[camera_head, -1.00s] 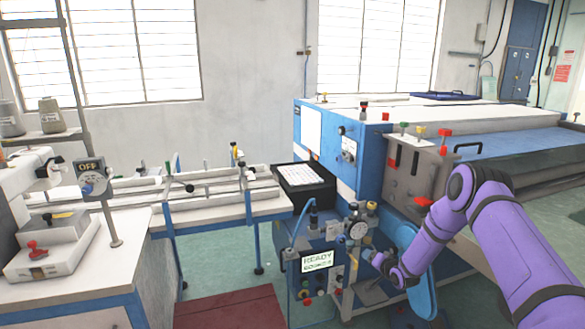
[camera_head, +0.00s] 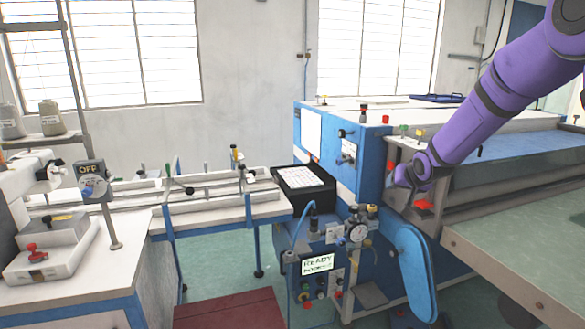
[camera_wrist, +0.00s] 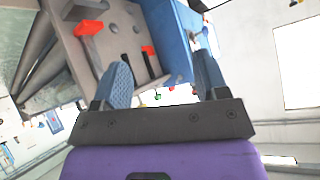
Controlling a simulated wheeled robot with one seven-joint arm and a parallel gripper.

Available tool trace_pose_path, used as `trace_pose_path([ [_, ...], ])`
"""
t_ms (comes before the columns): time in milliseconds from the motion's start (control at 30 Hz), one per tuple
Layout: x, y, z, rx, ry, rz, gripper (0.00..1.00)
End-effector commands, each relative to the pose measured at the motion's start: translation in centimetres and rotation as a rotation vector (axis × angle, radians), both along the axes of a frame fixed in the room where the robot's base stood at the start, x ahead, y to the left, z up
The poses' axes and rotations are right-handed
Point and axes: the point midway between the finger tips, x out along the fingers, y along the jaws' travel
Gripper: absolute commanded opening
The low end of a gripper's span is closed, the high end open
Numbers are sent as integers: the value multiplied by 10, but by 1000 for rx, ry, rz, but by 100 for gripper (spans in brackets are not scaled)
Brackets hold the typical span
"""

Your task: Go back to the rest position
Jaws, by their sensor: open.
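My gripper (camera_wrist: 163,70) is open, its two blue-padded fingers apart with nothing between them in the wrist view. In the head view the purple arm reaches in from the upper right, and my gripper (camera_head: 402,180) hangs in front of the grey control panel on the end of the big blue and white machine (camera_head: 372,160). The grey panel with red knobs also shows beyond the fingers in the wrist view (camera_wrist: 112,45). Part of that panel is hidden behind the arm in the head view.
A green-topped table (camera_head: 525,245) stands at the right. A control stand with a READY screen (camera_head: 318,263) and a blue paddle-shaped part (camera_head: 415,270) are below my gripper. A black tray with a white sheet (camera_head: 303,178) sits left of the machine. A sewing unit with an OFF sign (camera_head: 90,170) is at far left.

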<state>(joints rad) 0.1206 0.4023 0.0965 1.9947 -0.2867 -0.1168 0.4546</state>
Motion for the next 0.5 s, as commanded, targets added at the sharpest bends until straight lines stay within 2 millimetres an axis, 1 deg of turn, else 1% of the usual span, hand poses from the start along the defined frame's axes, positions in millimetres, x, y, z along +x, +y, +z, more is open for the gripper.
trace_pose_path([
  [33,-14,1,19,-18,7,0,67],
  [167,-52,0,53,-59,44,-2,67],
  [200,-64,0,63,-70,55,-3,67],
  [367,-116,1,98,-109,102,-1,67],
  [400,-130,1,105,-116,114,-1,67],
  [467,-151,2,115,-129,133,2,67],
  [500,-165,2,121,-135,146,4,67],
])
